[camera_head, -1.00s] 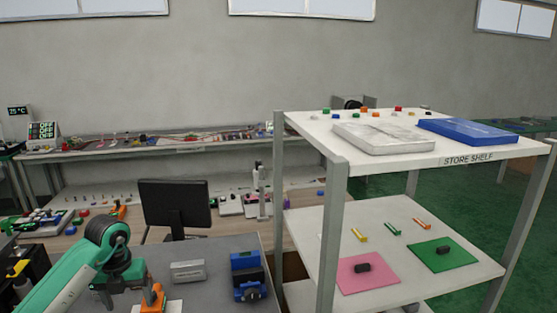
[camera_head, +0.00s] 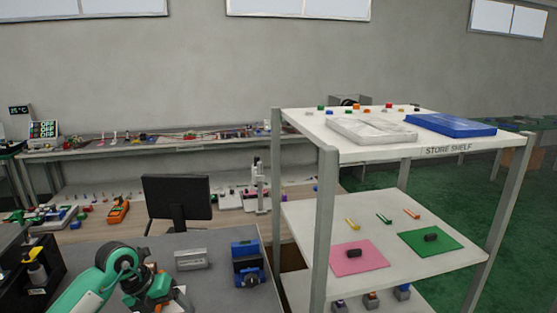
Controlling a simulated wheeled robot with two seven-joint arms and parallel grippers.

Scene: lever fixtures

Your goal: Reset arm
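My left arm comes in from the bottom left, green with a dark wrist. Its gripper end (camera_head: 158,288) is over the grey table (camera_head: 215,265) near the bottom edge. Whether the gripper is open or holds anything cannot be made out. A small orange part and a pale plate show beside and under it at the bottom edge, mostly hidden. A blue fixture with a dark round knob (camera_head: 249,264) stands on the table to the right. A grey box-shaped fixture (camera_head: 191,259) stands between. My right gripper is not in view.
A store shelf (camera_head: 447,149) stands at right, its post close to the table. It holds a blue tray (camera_head: 450,125), a pink mat (camera_head: 350,261) and a green mat (camera_head: 418,246). A monitor (camera_head: 177,200) stands behind the table. A black holder (camera_head: 35,270) is at left.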

